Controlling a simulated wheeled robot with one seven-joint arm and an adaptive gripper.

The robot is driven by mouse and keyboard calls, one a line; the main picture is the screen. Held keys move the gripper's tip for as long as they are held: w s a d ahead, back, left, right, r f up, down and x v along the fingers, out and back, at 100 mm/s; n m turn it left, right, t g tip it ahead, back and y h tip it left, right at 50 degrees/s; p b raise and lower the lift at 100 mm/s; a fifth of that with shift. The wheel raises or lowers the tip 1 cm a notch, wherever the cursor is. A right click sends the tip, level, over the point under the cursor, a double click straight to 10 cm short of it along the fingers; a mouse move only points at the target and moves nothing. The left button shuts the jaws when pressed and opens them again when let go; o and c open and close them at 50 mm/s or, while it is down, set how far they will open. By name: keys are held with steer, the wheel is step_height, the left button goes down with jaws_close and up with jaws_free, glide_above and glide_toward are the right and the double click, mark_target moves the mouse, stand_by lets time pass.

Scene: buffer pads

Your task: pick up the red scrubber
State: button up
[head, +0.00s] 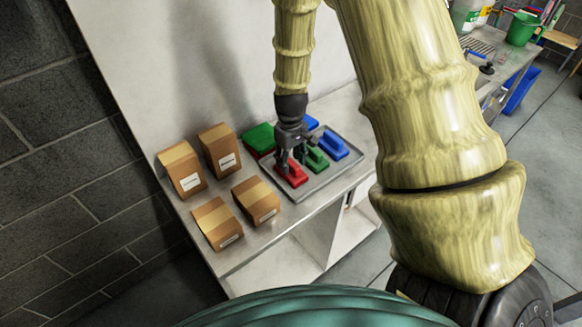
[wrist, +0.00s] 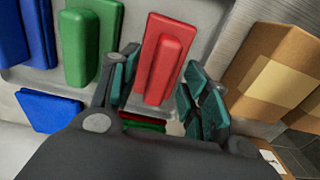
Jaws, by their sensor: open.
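The red scrubber (head: 291,175) has a flat base and a raised handle. It lies at the near left part of a grey metal tray (head: 318,186) on the counter. In the wrist view the red scrubber (wrist: 166,60) shows just beyond and between my fingers. My gripper (head: 288,162) is right over it, pointing down, with its fingers apart on either side of the handle. It also shows in the wrist view (wrist: 160,85), open and empty. I cannot tell whether the fingers touch the scrubber.
A green scrubber (head: 316,159) and a blue scrubber (head: 333,146) lie to the right on the tray. A stack of green and red pads (head: 260,139) and a blue pad (head: 309,122) sit behind. Several cardboard boxes (head: 256,200) stand left of the tray. The wall is close behind.

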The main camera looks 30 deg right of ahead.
mark_target(291, 161)
steer(key=shift+f, duration=0.55)
jaws_close()
steer(key=shift+r, duration=0.1)
steer(key=shift+r+b, duration=1.3)
steer(key=shift+r, duration=3.6)
